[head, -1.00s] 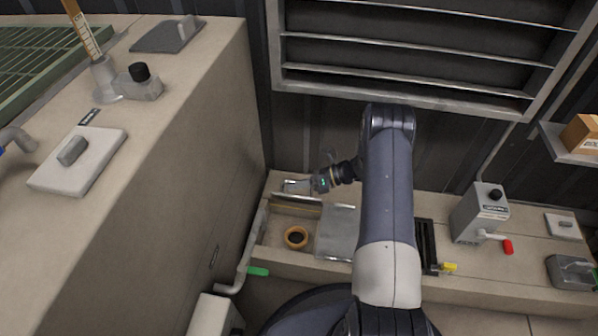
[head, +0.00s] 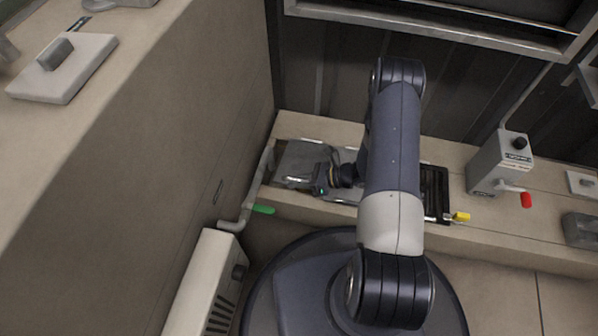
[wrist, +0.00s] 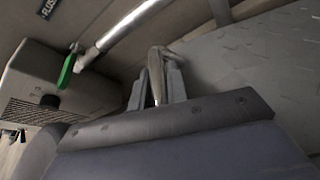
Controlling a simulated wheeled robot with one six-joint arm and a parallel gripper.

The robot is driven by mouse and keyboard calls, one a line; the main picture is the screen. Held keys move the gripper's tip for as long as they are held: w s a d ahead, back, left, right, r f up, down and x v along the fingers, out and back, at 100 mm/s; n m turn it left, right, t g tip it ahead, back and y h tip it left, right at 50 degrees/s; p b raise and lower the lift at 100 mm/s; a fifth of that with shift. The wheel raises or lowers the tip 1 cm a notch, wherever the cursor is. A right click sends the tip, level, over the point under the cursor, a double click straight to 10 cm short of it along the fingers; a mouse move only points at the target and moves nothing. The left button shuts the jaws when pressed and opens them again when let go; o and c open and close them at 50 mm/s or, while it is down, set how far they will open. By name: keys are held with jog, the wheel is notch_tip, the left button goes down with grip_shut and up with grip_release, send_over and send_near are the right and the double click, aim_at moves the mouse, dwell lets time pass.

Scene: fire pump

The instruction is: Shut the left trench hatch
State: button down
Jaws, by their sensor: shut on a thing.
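The left trench hatch (head: 300,158) is a grey plate lying over the left trench opening in the head view, flat or nearly so. Its patterned surface (wrist: 250,65) fills the upper right of the wrist view. My arm hides part of the trench to the right, and I cannot tell whether the hatch is fully seated.
A pipe (head: 246,200) with a green lever (head: 263,209) runs close to the hatch's left. A white box (head: 205,275) stands in front. A dark grate (head: 435,190), yellow handle (head: 461,216) and control box with red lever (head: 526,200) are to the right. A tall wall block bounds the left.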

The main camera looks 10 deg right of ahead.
jog(key=shift+f+b, duration=0.5)
jog(key=shift+f, duration=0.6)
jog(key=c, duration=1.6)
grip_release()
jog(key=shift+d, duration=0.1)
jog(key=shift+o, duration=1)
jog(key=p+v, duration=0.3)
jog(key=v, duration=0.6)
jog(key=shift+s+d+r, duration=0.1)
jog(key=shift+r, duration=0.15)
jog(key=shift+s+d+r+p, duration=0.1)
jog(key=shift+s+d+p, duration=0.15)
jog(key=shift+d, duration=0.35)
jog(key=shift+w+a, duration=0.1)
